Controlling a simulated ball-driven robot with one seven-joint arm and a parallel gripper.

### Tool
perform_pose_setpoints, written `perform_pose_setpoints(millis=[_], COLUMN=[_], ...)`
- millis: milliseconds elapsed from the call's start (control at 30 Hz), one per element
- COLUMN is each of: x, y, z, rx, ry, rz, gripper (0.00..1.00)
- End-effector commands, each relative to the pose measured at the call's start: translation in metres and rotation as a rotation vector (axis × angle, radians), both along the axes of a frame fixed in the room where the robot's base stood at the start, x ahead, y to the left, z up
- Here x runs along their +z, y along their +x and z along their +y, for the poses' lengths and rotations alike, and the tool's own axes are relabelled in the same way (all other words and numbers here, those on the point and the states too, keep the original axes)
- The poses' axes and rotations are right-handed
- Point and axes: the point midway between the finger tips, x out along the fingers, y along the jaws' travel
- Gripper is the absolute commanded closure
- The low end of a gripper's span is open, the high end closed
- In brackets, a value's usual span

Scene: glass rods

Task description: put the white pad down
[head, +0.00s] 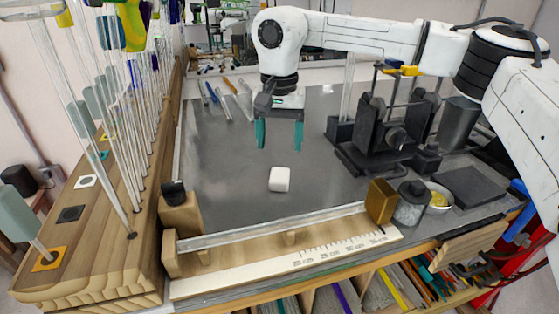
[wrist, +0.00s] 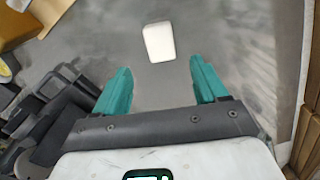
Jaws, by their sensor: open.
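The white pad (head: 279,179) is a small white block lying on the dark grey table top, near the middle of the head view. In the wrist view the white pad (wrist: 159,42) lies on the grey surface, beyond the fingertips and roughly between their lines. My gripper (head: 280,136) hangs above the table, behind the pad in the head view, with its teal fingers pointing down. In the wrist view the gripper (wrist: 162,78) shows its two teal fingers spread apart with nothing between them. The gripper is open and apart from the pad.
A black clamp apparatus (head: 385,135) stands right of the gripper. A wooden rack of glass rods (head: 110,215) stands at left. A ruled wooden rail (head: 290,255) runs along the front, with a brass block (head: 381,201) and a jar (head: 410,205) at its right. The table around the pad is clear.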

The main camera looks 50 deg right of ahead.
Motion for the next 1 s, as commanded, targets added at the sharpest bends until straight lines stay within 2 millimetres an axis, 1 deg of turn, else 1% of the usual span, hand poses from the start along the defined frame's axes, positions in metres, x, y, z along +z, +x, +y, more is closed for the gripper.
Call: perform_pose_setpoints(millis=[33,100,200,300,867,933,1000], x=[0.007,0.015,0.024,0.027,0.028,0.027,0.026], y=[0.0,0.0,0.0,0.0,0.0,0.002,0.007], z=[0.0,0.0,0.0,0.0,0.0,0.003,0.014], rx=[0.0,-0.001,0.0,0.0,0.0,-0.001,-0.005], ry=[-0.003,-0.002,-0.001,-0.001,0.0,0.014,0.063], rz=[-0.001,-0.001,0.0,0.001,0.0,-0.012,-0.055], gripper=[0.28,0.28,0.28,0.28,0.28,0.28,0.28])
